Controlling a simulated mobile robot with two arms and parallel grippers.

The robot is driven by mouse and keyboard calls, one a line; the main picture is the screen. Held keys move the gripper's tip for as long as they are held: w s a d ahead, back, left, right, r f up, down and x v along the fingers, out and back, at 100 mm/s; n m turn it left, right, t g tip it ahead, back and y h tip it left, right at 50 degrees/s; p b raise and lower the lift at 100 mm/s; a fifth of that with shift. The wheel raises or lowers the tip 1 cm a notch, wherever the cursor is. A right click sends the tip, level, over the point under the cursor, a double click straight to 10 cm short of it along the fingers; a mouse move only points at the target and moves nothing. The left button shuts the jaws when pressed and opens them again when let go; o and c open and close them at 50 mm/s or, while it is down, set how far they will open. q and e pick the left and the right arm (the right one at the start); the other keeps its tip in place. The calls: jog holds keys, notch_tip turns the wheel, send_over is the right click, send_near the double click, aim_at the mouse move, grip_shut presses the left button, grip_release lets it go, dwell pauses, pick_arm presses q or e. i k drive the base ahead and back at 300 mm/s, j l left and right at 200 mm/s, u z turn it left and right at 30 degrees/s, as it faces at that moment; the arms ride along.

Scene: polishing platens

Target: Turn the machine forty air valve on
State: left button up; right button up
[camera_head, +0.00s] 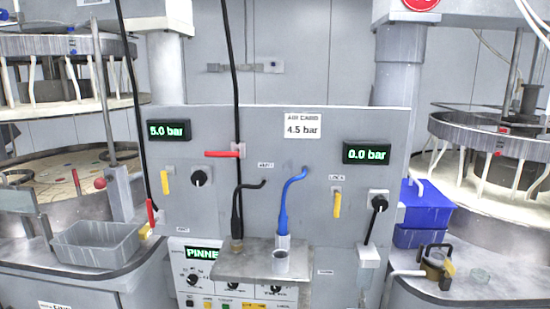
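A grey control panel (270,190) stands in the middle of the head view. Its left display (168,130) reads 5.0 bar and its right display (367,153) reads 0.0 bar. A red lever (222,154) lies level at the upper left of the panel. A yellow lever (166,182) hangs down beside the left black knob (199,177). Another yellow lever (337,205) hangs down beside the right black knob (378,203). A second red lever (151,214) is near upright at the panel's left edge. I cannot read a label for machine forty. Neither gripper shows.
A card (302,125) reads 4.5 bar. A steel shelf (255,264) juts out below, with a blue hose (286,205) and a black hose above it. A grey tray (95,245) sits left; blue bins (425,208) sit right. Round polishing machines flank the panel.

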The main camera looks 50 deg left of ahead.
aim_at(235, 154)
jog(key=u, duration=2.05)
